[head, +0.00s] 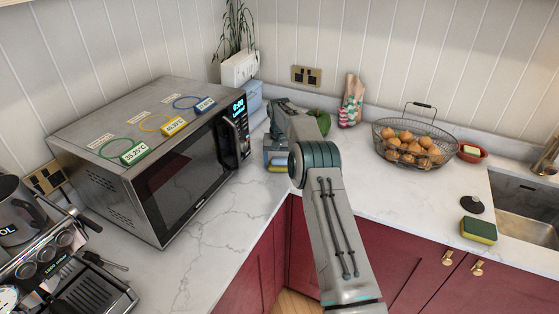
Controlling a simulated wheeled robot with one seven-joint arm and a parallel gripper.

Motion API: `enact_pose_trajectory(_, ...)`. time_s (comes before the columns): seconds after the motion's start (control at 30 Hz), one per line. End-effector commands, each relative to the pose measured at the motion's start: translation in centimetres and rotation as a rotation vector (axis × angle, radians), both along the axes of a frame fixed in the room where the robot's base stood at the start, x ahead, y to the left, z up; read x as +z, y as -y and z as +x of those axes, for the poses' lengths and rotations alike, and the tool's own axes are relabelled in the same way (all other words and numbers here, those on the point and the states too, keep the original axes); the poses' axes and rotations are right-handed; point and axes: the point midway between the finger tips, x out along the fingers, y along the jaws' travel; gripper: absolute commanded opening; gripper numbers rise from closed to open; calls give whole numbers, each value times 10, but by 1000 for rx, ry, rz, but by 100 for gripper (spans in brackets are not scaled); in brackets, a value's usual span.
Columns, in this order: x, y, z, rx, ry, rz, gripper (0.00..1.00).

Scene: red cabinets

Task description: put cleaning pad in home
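A green-and-yellow cleaning pad (478,230) lies on the white counter at the right, by the front edge of the sink. My gripper (278,160) is at the end of my arm in the back corner, beside the microwave's right front corner. A small yellow strip (278,169) shows at the gripper's lower end; I cannot tell if it is a held object. The fingers are mostly hidden, so I cannot tell if they are open or shut. No thing is clearly marked as the home. A small red dish (472,153) with a pale block in it stands behind the sink's left corner.
A microwave (165,150) with coloured tags on top fills the left counter. A coffee machine (65,265) is at the lower left. A wire basket (415,145) of onions, a patterned bag (351,101) and a black sink plug (472,204) stand right. The counter's middle right is clear.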

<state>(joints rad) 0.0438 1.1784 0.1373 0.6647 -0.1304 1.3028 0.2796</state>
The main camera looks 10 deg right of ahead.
Motion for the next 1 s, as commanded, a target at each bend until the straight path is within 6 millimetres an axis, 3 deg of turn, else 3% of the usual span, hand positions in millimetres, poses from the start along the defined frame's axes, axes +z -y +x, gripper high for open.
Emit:
enact_pose_trajectory(0.07,0,0,0,0,0,0,97)
enact_pose_trajectory(0.47,9,0,1,0,2,0,97)
enact_pose_trajectory(0.8,78,0,1,0,3,0,97)
enact_pose_trajectory(1.0,109,0,1,0,1,0,97)
